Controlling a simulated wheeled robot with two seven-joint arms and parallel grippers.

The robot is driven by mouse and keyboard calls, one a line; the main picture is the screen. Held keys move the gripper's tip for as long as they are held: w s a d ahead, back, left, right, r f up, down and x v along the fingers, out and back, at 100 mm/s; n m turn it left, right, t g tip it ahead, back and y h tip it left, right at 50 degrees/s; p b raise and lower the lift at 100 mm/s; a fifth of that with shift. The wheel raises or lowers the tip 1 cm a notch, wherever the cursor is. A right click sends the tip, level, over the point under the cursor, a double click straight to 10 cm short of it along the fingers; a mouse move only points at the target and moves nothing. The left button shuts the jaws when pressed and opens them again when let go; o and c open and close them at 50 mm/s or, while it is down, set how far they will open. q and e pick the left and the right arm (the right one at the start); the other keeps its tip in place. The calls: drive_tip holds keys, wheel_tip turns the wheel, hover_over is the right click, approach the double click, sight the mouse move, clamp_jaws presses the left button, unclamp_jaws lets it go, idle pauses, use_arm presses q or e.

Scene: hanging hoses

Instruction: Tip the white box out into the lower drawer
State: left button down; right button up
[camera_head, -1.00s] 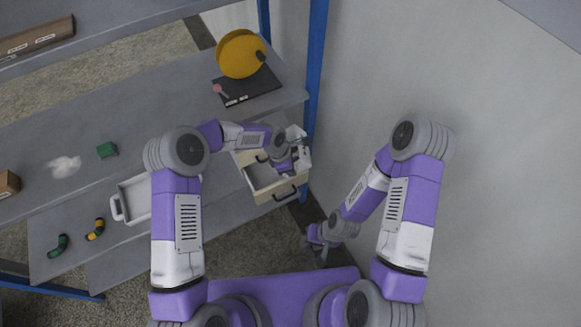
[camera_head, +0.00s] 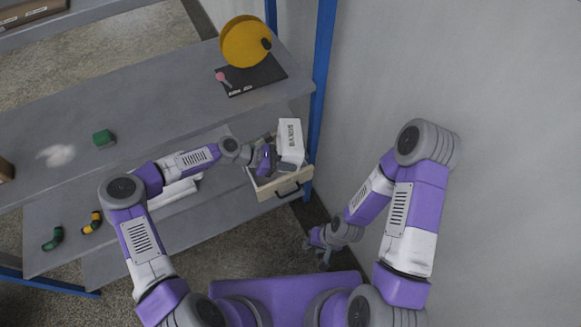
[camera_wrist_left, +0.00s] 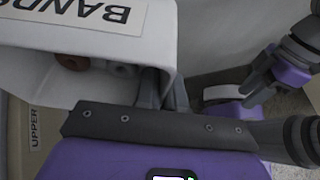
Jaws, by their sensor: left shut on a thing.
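The white box (camera_head: 291,140), with a printed label, is held at the right of the open drawer (camera_head: 284,187), above it. My left gripper (camera_head: 268,160) is shut on the box's wall. In the left wrist view the white box (camera_wrist_left: 90,45) is tilted, its label upside down, and its open side shows a reddish-brown round thing (camera_wrist_left: 72,62) and greyish pieces inside. The open drawer is beige with a dark handle; its inside is mostly hidden by gripper and box. An "UPPER" label (camera_wrist_left: 35,130) shows at the left. My right gripper (camera_head: 316,246) looks open and empty, low by the wall.
A yellow reel (camera_head: 245,41) stands on a black board (camera_head: 250,76) on the shelf above. A green block (camera_head: 103,138) and white patch (camera_head: 57,155) lie on that shelf. Green (camera_head: 53,238) and yellow-black (camera_head: 92,222) curved pieces lie lower. A blue post (camera_head: 321,90) stands close right.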

use_arm(q)
drive_tip(key=shift+a+f+h+b, duration=0.1)
drive_tip(key=shift+a+h+b, duration=0.4)
drive_tip(key=shift+h+b, duration=0.75)
drive_tip(key=shift+a+f+h+b, duration=0.1)
drive_tip(key=shift+a+h+b, duration=0.35)
drive_tip(key=shift+h+b, duration=0.8)
drive_tip(key=shift+a+f+h+b, duration=0.1)
drive_tip(key=shift+a+h+b, duration=0.55)
drive_tip(key=shift+b, duration=1)
drive_tip(key=shift+h, duration=0.35)
drive_tip(key=shift+a+r+h, duration=0.1)
drive_tip(key=shift+a+h, duration=0.1)
drive_tip(key=shift+h, duration=0.4)
